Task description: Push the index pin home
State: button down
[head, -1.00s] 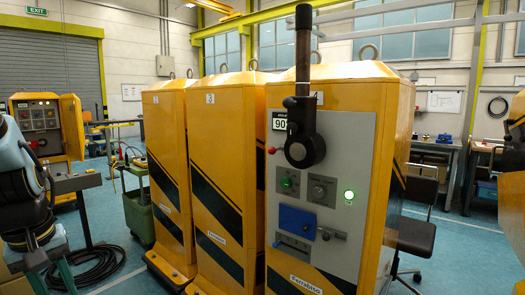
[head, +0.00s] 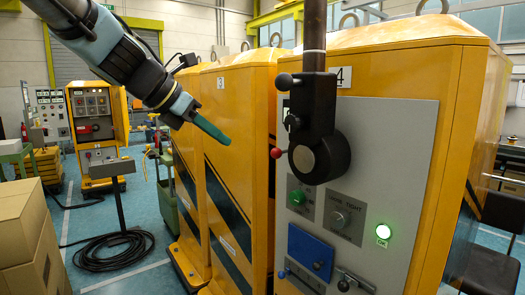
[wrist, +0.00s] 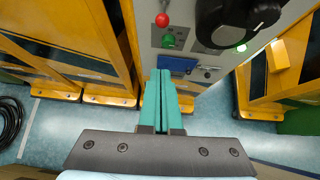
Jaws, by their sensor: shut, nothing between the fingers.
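A red ball knob (head: 276,153), likely the head of the index pin, sticks out left of the round black hub (head: 322,158) on the grey panel. In the wrist view the red knob (wrist: 162,20) is at the top centre, left of the dark hub (wrist: 238,22). I cannot tell how far the pin sits in. A vertical lever (head: 314,40) rises from the hub. My gripper (head: 226,140), with teal fingers, is shut and empty, left of the panel and apart from the knob. The wrist view shows its fingers (wrist: 160,74) side by side.
The panel carries a green button (head: 298,197), a lit green lamp (head: 383,232), a blue cover (head: 310,245) and a small lever (head: 355,280). Yellow cabinets (head: 240,170) stand to the left. Cardboard boxes (head: 25,225) and a cable coil (head: 110,250) are at left.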

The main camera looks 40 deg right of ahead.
jog(key=shift+d+r, duration=0.1)
jog(key=p, duration=0.2)
send_near(273, 151)
jog(key=d+f, duration=0.3)
jog(key=f, duration=0.3)
jog(key=shift+d, duration=0.65)
jog(key=shift+s+d+p, duration=0.15)
jog(key=shift+d+p, duration=0.5)
jog(key=shift+d, duration=0.9)
